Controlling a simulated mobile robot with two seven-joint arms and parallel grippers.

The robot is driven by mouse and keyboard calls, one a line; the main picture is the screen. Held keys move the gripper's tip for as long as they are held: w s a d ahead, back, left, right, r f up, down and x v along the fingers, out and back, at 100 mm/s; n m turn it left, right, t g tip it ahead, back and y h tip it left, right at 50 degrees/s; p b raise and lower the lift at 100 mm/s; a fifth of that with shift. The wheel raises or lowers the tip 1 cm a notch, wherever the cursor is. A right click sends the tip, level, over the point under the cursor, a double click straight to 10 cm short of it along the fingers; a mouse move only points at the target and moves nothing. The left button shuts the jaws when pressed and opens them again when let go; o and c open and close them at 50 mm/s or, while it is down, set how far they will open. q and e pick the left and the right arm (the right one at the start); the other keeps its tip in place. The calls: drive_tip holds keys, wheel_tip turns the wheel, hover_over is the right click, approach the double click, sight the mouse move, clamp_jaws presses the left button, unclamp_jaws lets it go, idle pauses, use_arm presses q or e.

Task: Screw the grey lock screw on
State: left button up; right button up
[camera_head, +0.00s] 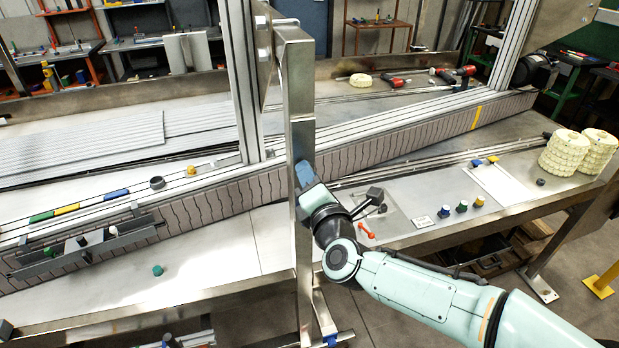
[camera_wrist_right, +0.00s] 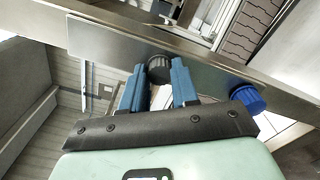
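The grey lock screw (camera_wrist_right: 159,68) shows in the right wrist view as a dark round knob at the metal frame post. It sits between the blue fingertips of my right gripper (camera_wrist_right: 158,75), which appear to touch it on both sides. In the head view my right gripper (camera_head: 305,174) is at the upright metal post (camera_head: 302,120) and hides the screw. A blue knob (camera_wrist_right: 247,98) sits on the same post, to the right of the gripper in the wrist view. My left gripper is not in view.
The conveyor (camera_head: 370,152) runs behind the post. A red-handled part (camera_head: 366,231) and several small coloured knobs (camera_head: 462,207) lie on the table to the right. A green knob (camera_head: 157,270) stands alone at the left front, with clear table around it. Cream stacked rolls (camera_head: 563,153) stand far right.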

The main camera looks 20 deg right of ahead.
drive_tip(key=shift+o, duration=1.3)
drive_tip(key=shift+s+a, duration=0.1)
drive_tip(key=shift+s, duration=0.05)
drive_tip(key=shift+d+p, duration=0.2)
drive_tip(key=shift+p, duration=0.15)
